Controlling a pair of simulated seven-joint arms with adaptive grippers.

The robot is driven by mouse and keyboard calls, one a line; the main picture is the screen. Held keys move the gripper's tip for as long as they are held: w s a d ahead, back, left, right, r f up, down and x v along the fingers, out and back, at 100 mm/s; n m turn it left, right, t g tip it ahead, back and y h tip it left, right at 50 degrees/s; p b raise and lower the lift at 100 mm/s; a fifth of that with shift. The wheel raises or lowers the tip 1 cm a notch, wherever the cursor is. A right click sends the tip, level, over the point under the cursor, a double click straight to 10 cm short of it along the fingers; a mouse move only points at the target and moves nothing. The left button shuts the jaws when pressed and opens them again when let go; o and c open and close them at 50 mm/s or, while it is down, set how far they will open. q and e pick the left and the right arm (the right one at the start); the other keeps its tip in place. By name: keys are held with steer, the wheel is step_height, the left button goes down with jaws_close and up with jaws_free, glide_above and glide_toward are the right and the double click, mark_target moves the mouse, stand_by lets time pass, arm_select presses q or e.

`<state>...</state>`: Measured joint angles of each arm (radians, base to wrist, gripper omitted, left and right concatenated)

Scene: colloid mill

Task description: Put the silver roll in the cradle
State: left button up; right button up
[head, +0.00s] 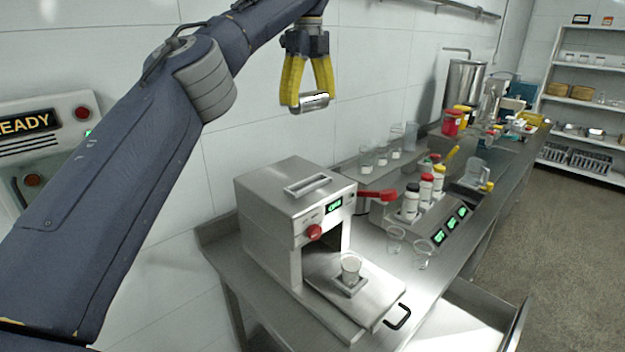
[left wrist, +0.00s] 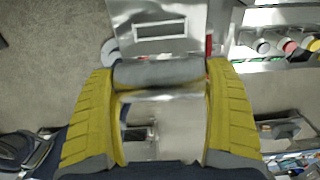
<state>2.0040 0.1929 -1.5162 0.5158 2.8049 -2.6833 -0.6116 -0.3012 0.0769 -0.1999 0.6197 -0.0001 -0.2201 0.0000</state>
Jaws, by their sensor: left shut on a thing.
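The silver roll (head: 318,103) is a short shiny cylinder held high above the bench in the head view. My left gripper (head: 309,98) has yellow fingers and is shut on it. In the left wrist view the roll (left wrist: 160,72) lies crosswise between the fingertips. The steel mill (head: 265,205) stands on the bench below. On its top is a framed rectangular recess (head: 307,185), which looks like the cradle; it also shows in the left wrist view (left wrist: 160,30). The roll is well above and apart from it. The right gripper is not in view.
A red-ended lever (head: 378,196) sticks out right of the mill. A glass beaker (head: 351,268) stands on the mill's front plate. A rack with capped bottles (head: 411,199) and loose beakers crowd the bench to the right. The air around the roll is clear.

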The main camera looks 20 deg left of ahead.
arm_select(q)
step_height(320, 180, down, 20)
steer(key=shift+r, duration=0.25)
stand_by(0.6)
steer(key=o, duration=1.1)
steer(key=shift+c, duration=0.2)
step_height(320, 180, up, 12)
